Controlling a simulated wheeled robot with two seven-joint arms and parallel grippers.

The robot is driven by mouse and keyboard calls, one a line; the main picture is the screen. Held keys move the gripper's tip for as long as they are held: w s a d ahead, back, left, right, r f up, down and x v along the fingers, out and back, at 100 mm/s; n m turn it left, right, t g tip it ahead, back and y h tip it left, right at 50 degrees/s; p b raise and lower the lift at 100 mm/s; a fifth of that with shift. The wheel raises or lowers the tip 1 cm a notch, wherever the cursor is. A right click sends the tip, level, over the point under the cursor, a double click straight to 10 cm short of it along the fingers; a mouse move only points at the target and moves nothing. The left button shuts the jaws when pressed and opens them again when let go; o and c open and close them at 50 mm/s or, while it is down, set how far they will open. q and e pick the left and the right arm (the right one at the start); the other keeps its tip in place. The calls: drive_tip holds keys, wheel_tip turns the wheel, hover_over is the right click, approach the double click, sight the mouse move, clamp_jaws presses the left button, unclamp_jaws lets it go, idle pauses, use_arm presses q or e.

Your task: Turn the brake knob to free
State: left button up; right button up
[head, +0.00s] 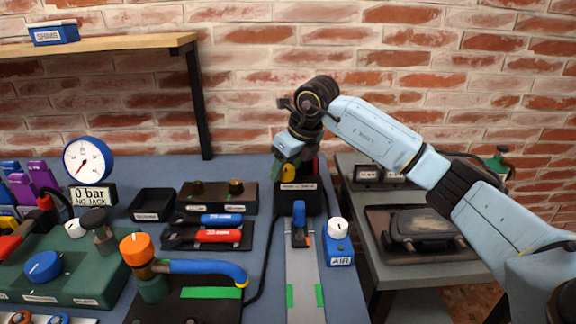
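No knob in view carries a label that I can read as brake. A blue knob (43,266) sits on a green case at the left. An orange knob (134,249) tops a fixture at the front, beside a blue curved handle (205,268). A white knob (337,225) sits on a blue box marked AIR. My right gripper (287,158) points down at the back of the table, over a black labelled box with yellow and orange parts. Its fingertips blend with these parts, so I cannot tell its opening or any contact. My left gripper is out of view.
A dial gauge (86,161) stands above a "0 bar NO JACK" sign (91,195). Blue and red tools (218,236) lie in a black tray. A metal rail (303,270) runs toward the front. A side table (380,245) with a black tray stands at right, under my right arm.

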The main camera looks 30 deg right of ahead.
drive_tip(key=shift+s+r, duration=0.1)
drive_tip(key=shift+r, duration=0.2)
use_arm(q)
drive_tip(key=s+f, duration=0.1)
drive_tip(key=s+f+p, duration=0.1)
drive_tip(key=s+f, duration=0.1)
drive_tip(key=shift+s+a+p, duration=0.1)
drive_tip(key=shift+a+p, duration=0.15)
drive_tip(key=shift+p, duration=0.05)
use_arm(e)
drive_tip(key=v, duration=0.6)
drive_tip(key=shift+s+r, duration=0.25)
drive_tip(key=shift+r, duration=0.15)
